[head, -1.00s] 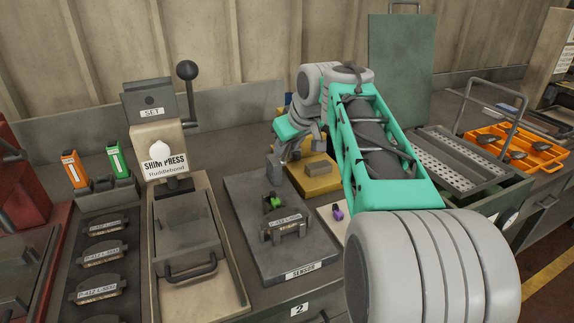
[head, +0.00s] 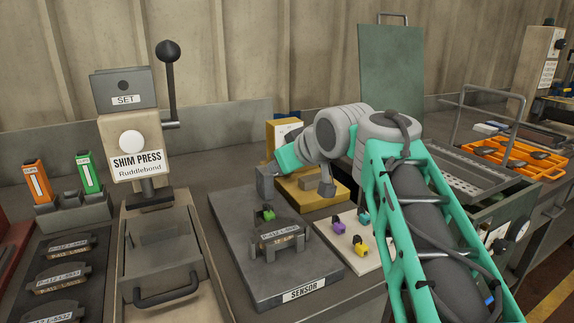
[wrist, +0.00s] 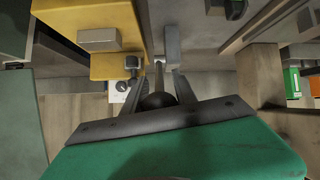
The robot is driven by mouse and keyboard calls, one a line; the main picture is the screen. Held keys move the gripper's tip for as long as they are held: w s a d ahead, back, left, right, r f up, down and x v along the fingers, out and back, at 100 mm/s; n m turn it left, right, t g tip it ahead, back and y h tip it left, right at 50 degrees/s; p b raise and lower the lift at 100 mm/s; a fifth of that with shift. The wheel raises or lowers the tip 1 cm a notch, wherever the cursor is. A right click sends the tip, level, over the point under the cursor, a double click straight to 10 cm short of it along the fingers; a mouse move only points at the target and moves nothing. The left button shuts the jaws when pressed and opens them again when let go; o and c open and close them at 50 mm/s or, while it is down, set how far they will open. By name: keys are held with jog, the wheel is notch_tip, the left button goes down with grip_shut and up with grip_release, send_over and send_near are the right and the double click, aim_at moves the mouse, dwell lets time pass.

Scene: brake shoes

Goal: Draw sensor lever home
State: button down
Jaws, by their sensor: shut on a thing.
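The sensor station (head: 240,262) is a dark grey plate labelled SENSOR. A labelled brake shoe (head: 278,238) sits in its fixture, with a green clip (head: 266,213) just behind. A grey block (head: 266,183) stands at the station's back edge, also in the wrist view (wrist: 172,48). The sensor lever shows in the wrist view as a dark round knob (wrist: 156,101) on a thin grey rod. My gripper (wrist: 152,90) is shut on this knob, one finger on each side. In the head view its fingers are hidden; only its teal body (head: 287,159) shows beside the block.
A white board (head: 345,262) with purple, teal and yellow clips lies right of the station. A yellow fixture (head: 318,200) stands close behind my wrist. The shim press (head: 135,150) with its upright lever is at left. An orange tray (head: 545,172) is at far right.

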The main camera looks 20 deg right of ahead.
jog(key=shift+f, duration=0.2)
jog(key=c, duration=1)
grip_release()
jog(key=shift+s+r, duration=0.1)
jog(key=shift+o, duration=0.2)
jog(key=p+v, duration=0.2)
jog(key=v, duration=0.5)
jog(key=shift+s+r, duration=0.25)
jog(key=shift+s, duration=0.05)
jog(key=shift+d, duration=0.1)
